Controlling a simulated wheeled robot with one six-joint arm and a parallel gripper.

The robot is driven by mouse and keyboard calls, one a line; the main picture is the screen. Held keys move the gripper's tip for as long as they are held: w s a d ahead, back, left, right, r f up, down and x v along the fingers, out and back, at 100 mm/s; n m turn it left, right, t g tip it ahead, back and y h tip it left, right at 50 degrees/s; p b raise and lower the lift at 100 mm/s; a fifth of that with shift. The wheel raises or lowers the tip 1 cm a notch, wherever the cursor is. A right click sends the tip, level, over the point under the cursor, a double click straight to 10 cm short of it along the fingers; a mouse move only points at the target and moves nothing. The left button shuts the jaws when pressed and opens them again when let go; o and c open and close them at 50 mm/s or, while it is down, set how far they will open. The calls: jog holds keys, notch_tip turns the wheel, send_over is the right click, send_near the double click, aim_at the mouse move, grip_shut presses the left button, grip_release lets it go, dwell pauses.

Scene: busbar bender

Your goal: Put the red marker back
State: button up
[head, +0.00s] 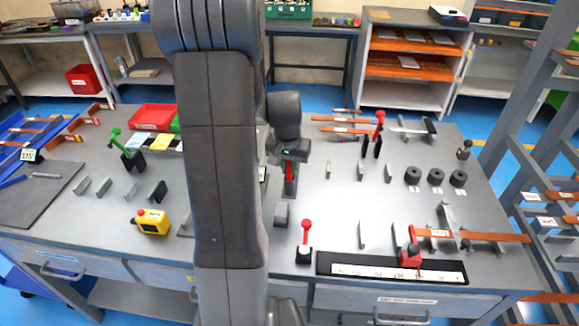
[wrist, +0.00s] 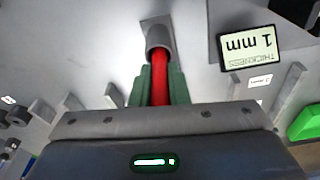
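The red marker (wrist: 160,82) lies between the two green fingers of my gripper (wrist: 161,88) in the wrist view. The fingers press close on both its sides, so the gripper looks shut on it. The marker's far end meets a dark grey round holder or cap (wrist: 158,36); I cannot tell whether it sits inside. In the head view my gripper (head: 290,180) points down over the middle of the grey bench, with red showing between its fingers. My arm hides part of the bench there.
A "1 mm thickness" card (wrist: 248,48) lies near the gripper. A red-knobbed lever (head: 305,240) and a ruler strip (head: 390,271) with a red stop stand at the front right. A yellow control box (head: 152,222) and small upright grey plates are on the left.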

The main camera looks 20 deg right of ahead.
jog(key=o, duration=0.4)
jog(key=shift+o, duration=0.2)
jog(key=shift+r, duration=0.1)
jog(key=shift+r, duration=0.6)
notch_tip(320, 180, up, 11)
jog(key=s+a, duration=0.1)
jog(key=shift+s, duration=0.3)
jog(key=shift+f, duration=0.2)
jog(key=f, duration=0.4)
jog(key=w+f, duration=0.1)
jog(key=f, duration=0.3)
jog(key=d+f, duration=0.1)
jog(key=f, duration=0.3)
jog(key=shift+w, duration=0.3)
jog(key=shift+r, duration=1.55)
